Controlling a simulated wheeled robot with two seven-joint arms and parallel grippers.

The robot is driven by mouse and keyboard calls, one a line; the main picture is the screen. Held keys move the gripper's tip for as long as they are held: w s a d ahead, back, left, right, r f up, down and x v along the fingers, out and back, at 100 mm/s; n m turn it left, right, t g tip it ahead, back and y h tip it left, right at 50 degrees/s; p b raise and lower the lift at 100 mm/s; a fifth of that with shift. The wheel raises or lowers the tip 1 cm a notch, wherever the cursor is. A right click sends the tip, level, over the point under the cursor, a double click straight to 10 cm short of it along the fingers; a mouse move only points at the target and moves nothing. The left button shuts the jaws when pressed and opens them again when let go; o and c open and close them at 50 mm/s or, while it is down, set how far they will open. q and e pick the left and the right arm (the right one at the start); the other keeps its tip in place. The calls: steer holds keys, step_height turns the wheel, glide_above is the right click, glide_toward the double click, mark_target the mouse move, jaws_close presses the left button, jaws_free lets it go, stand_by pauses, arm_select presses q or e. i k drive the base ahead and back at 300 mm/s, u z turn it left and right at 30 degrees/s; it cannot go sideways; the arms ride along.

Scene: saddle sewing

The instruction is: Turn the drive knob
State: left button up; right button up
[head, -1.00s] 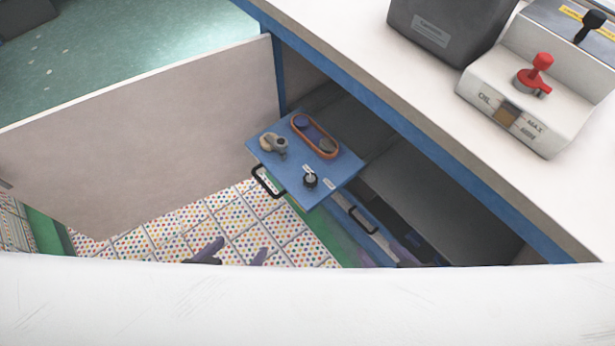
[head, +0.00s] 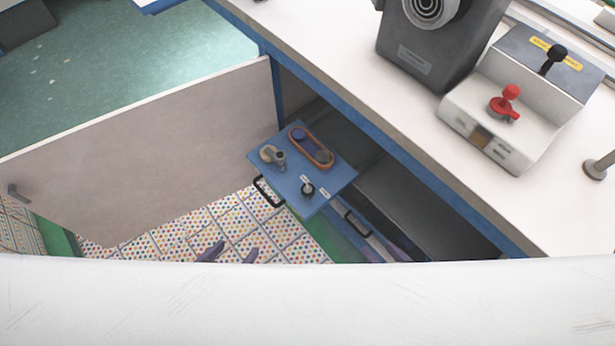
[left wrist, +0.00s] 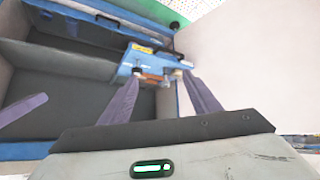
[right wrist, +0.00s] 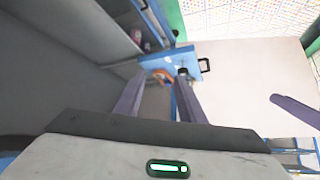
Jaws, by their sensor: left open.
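A small black knob (head: 307,190) with white labels beside it stands on a blue board (head: 327,198) pulled out of the cabinet; I take it as the drive knob. The board also bears a grey lever piece (head: 272,155) and an orange belt loop (head: 312,147) around two pulleys. My left gripper (head: 230,252) is open and empty, below the board in the head view. The board shows beyond its fingertips (left wrist: 163,74) in the left wrist view. My right gripper (right wrist: 163,72) is open, with the orange belt showing between its fingers; contact cannot be told.
The open cabinet door (head: 150,160) stands left of the board. Black handles (head: 268,190) are at the board's front edge and below. On the white bench stand a grey machine (head: 430,45) and a white box with a red lever (head: 505,103). A pale bar hides the head view's lower part.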

mark_target(308, 190)
steer(key=k, duration=0.5)
steer(key=u, duration=1.85)
steer(key=i, duration=1.65)
steer(key=z, duration=3)
steer(key=i, duration=0.5)
steer(key=u, duration=0.05)
